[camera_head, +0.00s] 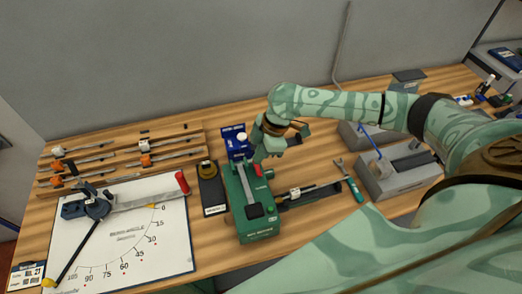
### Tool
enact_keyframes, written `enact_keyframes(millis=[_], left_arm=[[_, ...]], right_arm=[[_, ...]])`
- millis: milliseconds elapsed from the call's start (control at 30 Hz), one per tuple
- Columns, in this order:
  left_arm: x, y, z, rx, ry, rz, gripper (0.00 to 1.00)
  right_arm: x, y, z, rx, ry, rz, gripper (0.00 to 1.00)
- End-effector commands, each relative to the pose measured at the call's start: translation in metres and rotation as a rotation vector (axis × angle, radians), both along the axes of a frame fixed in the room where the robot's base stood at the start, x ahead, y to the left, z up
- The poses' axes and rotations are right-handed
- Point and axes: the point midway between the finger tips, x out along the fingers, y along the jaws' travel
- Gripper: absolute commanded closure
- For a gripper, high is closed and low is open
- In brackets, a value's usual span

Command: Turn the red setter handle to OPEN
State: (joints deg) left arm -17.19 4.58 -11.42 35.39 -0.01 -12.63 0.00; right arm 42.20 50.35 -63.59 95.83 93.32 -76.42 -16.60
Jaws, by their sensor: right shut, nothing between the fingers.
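The setter is a green bench device (236,209) with a grey bar along its top and a blue block (236,141) at its far end. A small red handle part (258,170) shows at its right side, partly covered by my gripper. My right gripper (259,157) is shut and empty, pointing down right at the red handle's far end. I cannot tell whether it touches the handle. The OPEN mark cannot be read at this size. My left gripper is not in view.
A black block (211,188) is close on the setter's left. A wrench (350,181) and grey box (398,175) lie right.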

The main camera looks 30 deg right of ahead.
Motion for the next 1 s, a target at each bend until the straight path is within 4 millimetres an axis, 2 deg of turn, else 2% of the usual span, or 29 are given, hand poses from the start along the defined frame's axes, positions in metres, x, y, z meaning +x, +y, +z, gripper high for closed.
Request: enact_keyframes(millis=[33,200,400,833,1000], left_arm=[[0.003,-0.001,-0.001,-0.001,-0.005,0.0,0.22],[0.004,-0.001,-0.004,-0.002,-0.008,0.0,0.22],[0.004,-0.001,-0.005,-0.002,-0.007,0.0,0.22],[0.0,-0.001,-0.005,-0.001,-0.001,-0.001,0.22],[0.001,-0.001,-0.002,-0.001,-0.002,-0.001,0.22]], right_arm=[[0.0,0.004,-0.01,0.001,0.004,0.001,1.0],[0.002,0.013,-0.037,0.0,0.002,0.001,1.0],[0.004,0.018,-0.054,0.0,0.0,0.001,1.0],[0.004,0.018,-0.056,-0.001,0.0,0.001,1.0],[-0.001,0.01,-0.056,-0.003,0.002,0.007,1.0]])
